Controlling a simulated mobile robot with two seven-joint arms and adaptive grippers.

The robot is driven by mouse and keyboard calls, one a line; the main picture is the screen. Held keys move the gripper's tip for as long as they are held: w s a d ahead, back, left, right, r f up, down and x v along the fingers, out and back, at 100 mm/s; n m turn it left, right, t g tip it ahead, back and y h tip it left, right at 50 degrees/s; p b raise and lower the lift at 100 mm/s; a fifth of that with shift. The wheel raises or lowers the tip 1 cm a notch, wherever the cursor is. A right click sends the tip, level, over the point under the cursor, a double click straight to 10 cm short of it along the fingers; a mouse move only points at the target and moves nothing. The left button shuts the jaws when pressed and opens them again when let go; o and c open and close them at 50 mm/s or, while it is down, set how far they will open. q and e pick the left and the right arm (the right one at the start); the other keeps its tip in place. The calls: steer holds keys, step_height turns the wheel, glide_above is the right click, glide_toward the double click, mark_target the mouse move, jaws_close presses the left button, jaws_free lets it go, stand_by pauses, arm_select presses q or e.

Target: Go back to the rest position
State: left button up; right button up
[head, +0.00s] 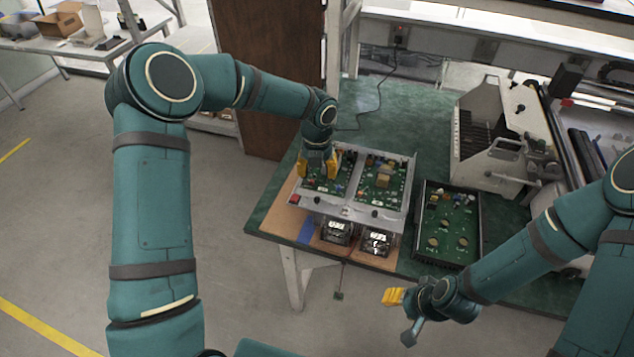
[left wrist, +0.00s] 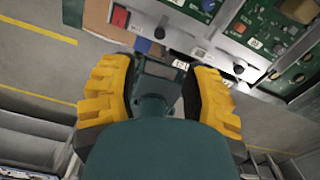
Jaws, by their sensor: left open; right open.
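My left gripper (head: 318,163) is over the left part of a metal test fixture (head: 347,208) on the green table. Its yellow fingers stand apart, with a green circuit board under them. In the left wrist view the yellow fingers of the left gripper (left wrist: 158,100) are wide apart and nothing shows clamped between them. Whether they touch the board cannot be told. My right gripper (head: 402,315) is in front of the table's front edge, with a yellow finger at its left and a grey one below. It is open and holds nothing visible.
A black tray with a green board (head: 447,225) lies right of the fixture. A grey metal rack (head: 500,130) stands behind it. The green table (head: 385,105) has free room behind the fixture. A side table (head: 75,42) with cardboard boxes is at the far left. Floor at left is clear.

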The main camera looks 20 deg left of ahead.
arm_select(q)
steer(key=shift+r, duration=0.75)
